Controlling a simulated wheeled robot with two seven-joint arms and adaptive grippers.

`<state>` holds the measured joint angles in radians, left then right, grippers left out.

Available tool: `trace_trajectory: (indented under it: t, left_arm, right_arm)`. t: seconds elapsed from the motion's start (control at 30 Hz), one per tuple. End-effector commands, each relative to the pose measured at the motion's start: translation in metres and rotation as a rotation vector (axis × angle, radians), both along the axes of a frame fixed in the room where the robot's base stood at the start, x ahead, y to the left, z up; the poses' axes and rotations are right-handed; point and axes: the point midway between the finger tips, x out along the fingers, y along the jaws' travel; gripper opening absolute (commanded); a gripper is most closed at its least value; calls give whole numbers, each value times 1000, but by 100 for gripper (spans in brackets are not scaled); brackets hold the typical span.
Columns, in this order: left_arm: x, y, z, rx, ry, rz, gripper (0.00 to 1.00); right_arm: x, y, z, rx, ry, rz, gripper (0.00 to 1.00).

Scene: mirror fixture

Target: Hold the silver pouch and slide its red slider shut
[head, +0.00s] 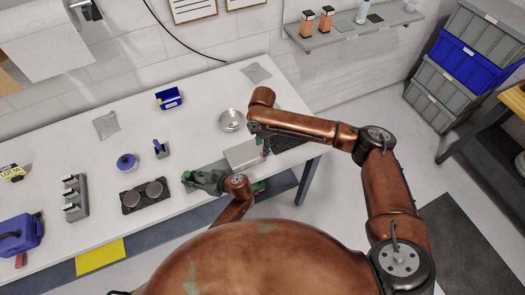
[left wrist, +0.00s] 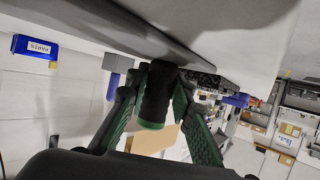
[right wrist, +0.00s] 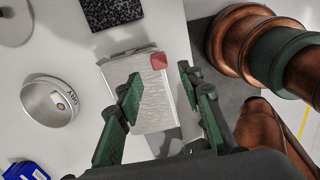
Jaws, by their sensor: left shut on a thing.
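The silver pouch (right wrist: 148,95) lies flat near the table's front edge. Its red slider (right wrist: 158,62) sits at the pouch's far right corner in the right wrist view. The pouch also shows in the head view (head: 243,155), partly behind my right arm. My right gripper (right wrist: 160,80) is open above the pouch, its fingers apart and empty, the red slider beyond the tips. My left gripper (head: 192,179) is at the table edge, left of the pouch. In the left wrist view it is shut on a dark cylindrical thing (left wrist: 155,95) with a green rim.
A metal bowl (right wrist: 52,102) stands beside the pouch. A dark speckled pad (right wrist: 110,10) lies beyond it. A black tray with two round pieces (head: 145,195), a blue round container (head: 126,162) and a blue parts bin (head: 169,98) stand to the left. Bare table lies between them.

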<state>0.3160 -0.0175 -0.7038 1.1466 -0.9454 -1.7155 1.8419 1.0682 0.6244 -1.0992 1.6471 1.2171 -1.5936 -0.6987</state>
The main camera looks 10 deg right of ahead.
Motion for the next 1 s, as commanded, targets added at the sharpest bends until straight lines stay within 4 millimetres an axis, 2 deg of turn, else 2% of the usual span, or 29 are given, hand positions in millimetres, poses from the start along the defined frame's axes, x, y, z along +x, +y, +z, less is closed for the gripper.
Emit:
trace_trajectory:
  t: [0.1, 0.33, 0.5, 0.83, 0.87, 1.0]
  left_arm:
    - [0, 0, 0, 0, 0, 0, 0]
    - [0, 0, 0, 0, 0, 0, 0]
    - [0, 0, 0, 0, -1, 0, 0]
    - [0, 0, 0, 0, -1, 0, 0]
    - [0, 0, 0, 0, -1, 0, 22]
    - [0, 0, 0, 0, -1, 0, 31]
  right_arm:
    - [1, 0, 27, 1, -3, 0, 35]
    - [1, -1, 61, 0, -2, -1, 35]
    - [0, -1, 70, -2, -1, 0, 35]
    - [0, -1, 70, -1, 0, -1, 35]
    - [0, -1, 70, -1, 0, -1, 35]
    - [0, -1, 70, -1, 0, -1, 35]
